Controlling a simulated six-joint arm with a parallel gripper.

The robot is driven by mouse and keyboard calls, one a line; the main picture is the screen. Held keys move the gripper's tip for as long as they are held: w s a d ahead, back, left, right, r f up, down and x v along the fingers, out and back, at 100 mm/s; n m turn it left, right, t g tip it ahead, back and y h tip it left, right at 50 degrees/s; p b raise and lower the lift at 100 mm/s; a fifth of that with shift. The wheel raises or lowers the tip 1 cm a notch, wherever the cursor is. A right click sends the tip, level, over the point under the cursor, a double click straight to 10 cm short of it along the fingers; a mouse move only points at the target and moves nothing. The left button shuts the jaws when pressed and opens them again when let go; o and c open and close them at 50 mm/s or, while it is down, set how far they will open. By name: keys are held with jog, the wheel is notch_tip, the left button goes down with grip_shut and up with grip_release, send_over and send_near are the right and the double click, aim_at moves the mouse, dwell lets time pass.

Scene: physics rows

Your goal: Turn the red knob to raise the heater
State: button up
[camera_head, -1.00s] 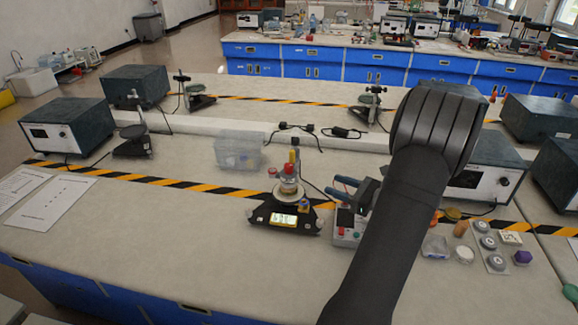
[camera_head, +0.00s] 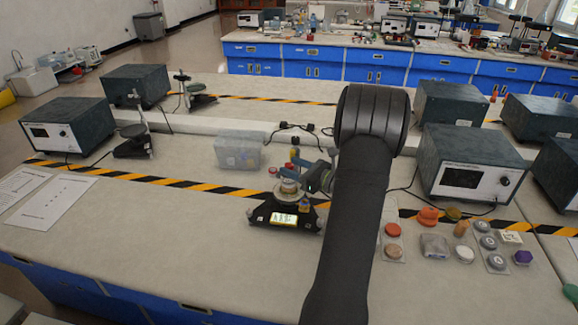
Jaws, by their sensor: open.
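A small apparatus with a dark base and lit yellow display (camera_head: 283,219) stands on the bench near the picture's middle. It carries a pale round plate and a metal-and-yellow stack. I cannot tell which is the red knob. The heater cannot be told apart.
A clear plastic box (camera_head: 238,150) stands behind the apparatus. A grey power unit (camera_head: 470,168) and several small discs and blocks lie to the right. My arm hides the control box area. Bench at front left is clear, apart from paper sheets (camera_head: 50,205).

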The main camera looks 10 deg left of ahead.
jog(key=shift+x, duration=0.95)
jog(key=shift+c, duration=0.2)
jog(key=c, duration=0.9)
jog(key=shift+n+g, duration=0.3)
jog(key=shift+g, duration=0.1)
jog(key=n+g, duration=0.2)
jog(key=g, duration=0.1)
jog(key=n+g+y, duration=0.1)
jog(key=n+g, duration=0.1)
jog(key=g, duration=0.2)
jog(key=shift+n, duration=0.3)
jog(key=n+g, duration=0.2)
jog(key=g, duration=0.1)
jog(key=n+g+h, duration=0.1)
jog(key=n+g, duration=0.1)
jog(key=g, duration=0.1)
jog(key=shift+g, duration=0.4)
